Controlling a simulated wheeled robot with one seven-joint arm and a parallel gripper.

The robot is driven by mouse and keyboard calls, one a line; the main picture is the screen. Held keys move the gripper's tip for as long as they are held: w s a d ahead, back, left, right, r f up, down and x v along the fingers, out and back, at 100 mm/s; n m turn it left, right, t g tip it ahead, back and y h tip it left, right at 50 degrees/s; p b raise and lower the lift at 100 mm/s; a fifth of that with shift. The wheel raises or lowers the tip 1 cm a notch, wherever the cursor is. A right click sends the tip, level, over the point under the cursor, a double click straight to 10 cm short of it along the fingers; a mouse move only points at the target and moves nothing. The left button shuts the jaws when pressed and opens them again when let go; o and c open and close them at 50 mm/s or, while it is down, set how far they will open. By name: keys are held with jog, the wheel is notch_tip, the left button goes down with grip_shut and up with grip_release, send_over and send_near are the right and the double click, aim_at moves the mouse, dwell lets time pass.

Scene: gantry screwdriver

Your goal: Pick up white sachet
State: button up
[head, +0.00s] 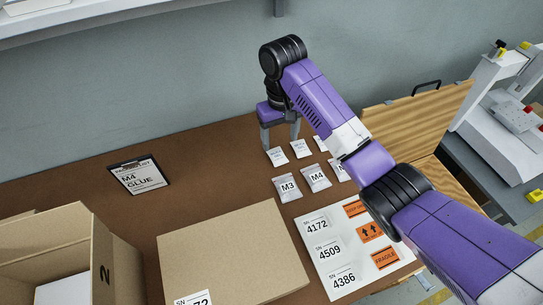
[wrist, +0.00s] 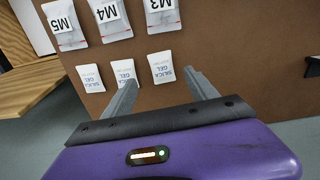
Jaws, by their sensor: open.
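Several white silica gel sachets lie in a row on the brown table near its back edge. In the head view the left one (head: 277,157) and the middle one (head: 300,149) show, and the third (head: 321,143) is partly covered by my arm. In the wrist view the row shows as a left sachet (wrist: 91,78), a middle one (wrist: 124,73) and a right one (wrist: 162,67). My gripper (wrist: 162,82) is open and empty, pointing down. Its left finger overlaps the middle sachet in the wrist view; whether they touch I cannot tell. It also shows in the head view (head: 280,142).
Labelled bags M3 (head: 288,188), M4 (head: 316,178) and a partly hidden M5 lie in front of the sachets. A label sheet (head: 340,270), closed carton (head: 232,255), open carton (head: 100,250) and clipboard (head: 139,178) surround them. A wooden box (head: 415,115) stands right. The wall is close behind.

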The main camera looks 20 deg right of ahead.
aim_at(278, 155)
jog(key=f, duration=0.7)
jog(key=shift+w+a+f, duration=0.15)
jog(key=shift+w, duration=0.2)
jog(key=c, duration=1.4)
